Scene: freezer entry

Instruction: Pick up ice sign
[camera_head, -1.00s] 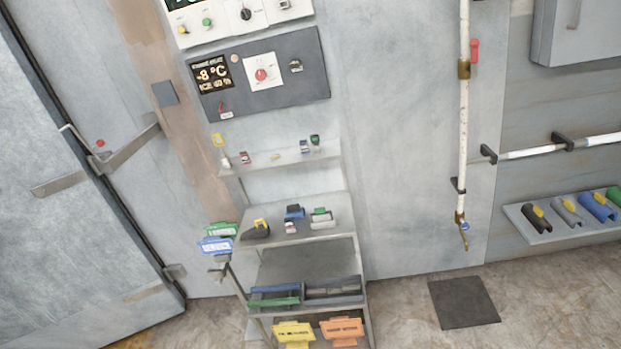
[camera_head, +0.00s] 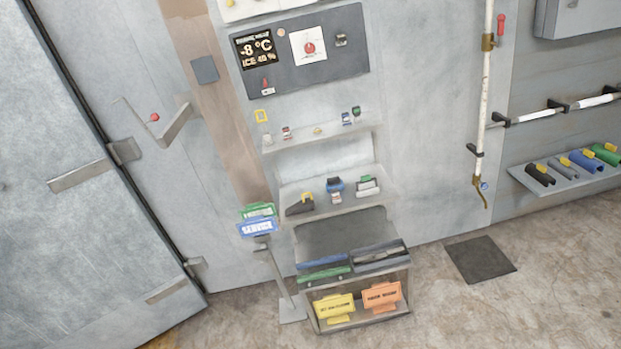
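A yellow sign (camera_head: 334,308) and an orange sign (camera_head: 381,297) stand side by side in the lowest bay of the shelf unit. Both carry dark lettering too small to read surely, so I cannot tell which is the ice sign. A blue sign (camera_head: 258,229) and a green sign (camera_head: 262,211) sit on a post stand to the left of the shelf; the blue one seems to read "SERVICE". My gripper is not in view.
The shelf unit (camera_head: 403,262) stands against the wall and holds small tools. A large metal door (camera_head: 70,230) is at left. A dark floor mat (camera_head: 480,260) and a rack of coloured handles (camera_head: 570,178) are at right. The front right floor is clear.

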